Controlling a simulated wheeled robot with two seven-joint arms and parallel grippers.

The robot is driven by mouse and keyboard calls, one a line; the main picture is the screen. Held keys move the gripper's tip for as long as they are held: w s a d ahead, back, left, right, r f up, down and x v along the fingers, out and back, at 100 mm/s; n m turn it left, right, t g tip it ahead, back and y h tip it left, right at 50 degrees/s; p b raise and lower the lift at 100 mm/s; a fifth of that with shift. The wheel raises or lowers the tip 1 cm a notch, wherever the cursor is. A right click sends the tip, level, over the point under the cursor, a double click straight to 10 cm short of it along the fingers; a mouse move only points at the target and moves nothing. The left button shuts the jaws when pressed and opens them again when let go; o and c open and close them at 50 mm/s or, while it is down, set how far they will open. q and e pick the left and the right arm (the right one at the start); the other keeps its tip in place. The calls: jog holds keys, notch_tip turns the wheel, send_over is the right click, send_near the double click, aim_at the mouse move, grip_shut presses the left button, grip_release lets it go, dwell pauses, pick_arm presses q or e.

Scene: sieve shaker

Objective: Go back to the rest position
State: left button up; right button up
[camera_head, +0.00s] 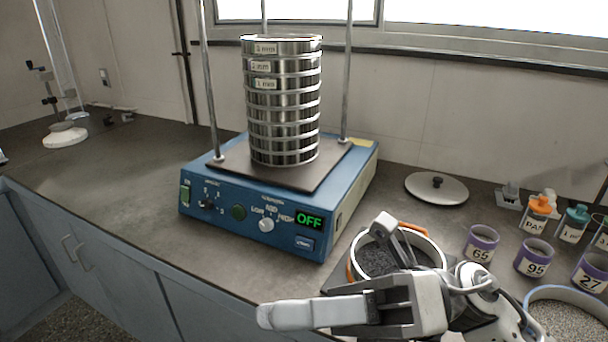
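My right gripper (322,267) reaches in from the lower right, its two fingers spread wide with nothing between them. It is in front of and partly over a white pan (436,254) with orange handles and dark grains inside, hiding part of its near side. I cannot tell whether it touches the pan. My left gripper is not in view. The blue sieve shaker (240,212) stands at the middle of the bench, its display (309,220) reading OFF. A stack of metal sieves (284,110) stands upright on its plate between metal rods.
A round lid (436,188) lies right of the shaker. Several purple-banded jars, including jar 65 (481,243), and capped bottles (537,212) crowd the right side. A second bowl (537,291) is at lower right.

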jog(key=w+d+f+m+t+h+b, duration=0.1)
jog(key=w+d+f+m+t+h, duration=0.3)
jog(key=m+t, duration=0.9)
jog(key=w+d+f+m+t+h+b, duration=0.1)
jog(key=w+d+f+m+t, duration=0.2)
jog(key=w+f+m+t, duration=0.7)
jog(key=s+d+f+m+g+h+b, duration=0.1)
jog(key=s+d+f+m+h, duration=0.15)
jog(key=f+m+h, duration=0.5)
jog(key=s+d+f+m+h, duration=0.1)
jog(key=d+f+m+h, duration=0.3)
jog(key=m, duration=0.6)
jog(key=s+f+m+g, duration=0.4)
jog(key=s+f, duration=0.4)
jog(key=f, duration=0.5)
jog(key=shift+s+d+g+b, duration=0.2)
jog(key=shift+d+g+b, duration=0.2)
jog(key=shift+g, duration=0.2)
